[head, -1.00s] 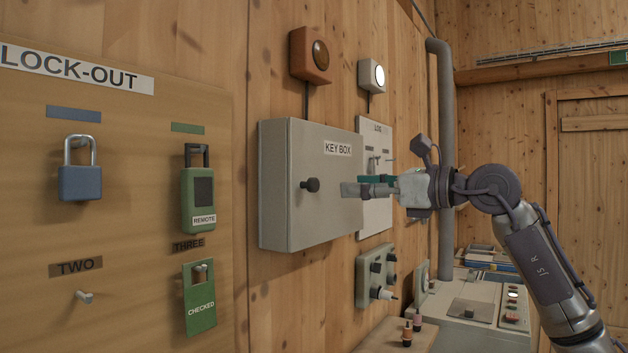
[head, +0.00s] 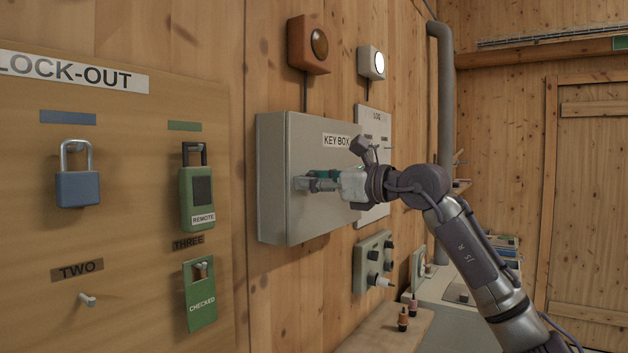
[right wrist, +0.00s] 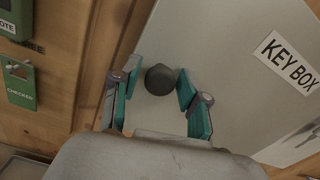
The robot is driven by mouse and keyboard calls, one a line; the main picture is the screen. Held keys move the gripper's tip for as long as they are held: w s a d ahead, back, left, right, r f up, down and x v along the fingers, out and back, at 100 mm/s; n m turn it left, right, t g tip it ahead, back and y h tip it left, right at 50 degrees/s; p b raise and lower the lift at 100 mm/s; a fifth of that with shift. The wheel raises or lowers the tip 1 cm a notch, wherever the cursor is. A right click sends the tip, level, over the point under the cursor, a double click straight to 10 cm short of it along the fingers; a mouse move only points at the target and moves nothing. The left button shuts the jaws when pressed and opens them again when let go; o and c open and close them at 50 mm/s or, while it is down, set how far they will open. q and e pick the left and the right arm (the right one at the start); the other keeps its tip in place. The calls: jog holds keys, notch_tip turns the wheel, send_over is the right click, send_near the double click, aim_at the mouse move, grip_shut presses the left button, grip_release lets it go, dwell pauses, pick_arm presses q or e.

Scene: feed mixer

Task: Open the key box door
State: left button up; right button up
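The grey key box (head: 275,185) is mounted on the wooden wall, and its door (head: 318,222) with the KEY BOX label looks shut. My right gripper (head: 303,183) is at the door front, its fingers covering the knob in the head view. In the right wrist view the dark round knob (right wrist: 160,79) sits between the two teal fingertips of the right gripper (right wrist: 156,86). The fingers are open, with a visible gap on the left and a small one on the right. My left gripper is not in view.
The lock-out board (head: 130,240) with a blue padlock (head: 77,188) and a green REMOTE lock (head: 198,195) is left of the box. A LOG panel (head: 375,218) is right behind it. A grey control box (head: 373,262) and a ledge (head: 385,335) are below.

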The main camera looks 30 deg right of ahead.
grip_shut()
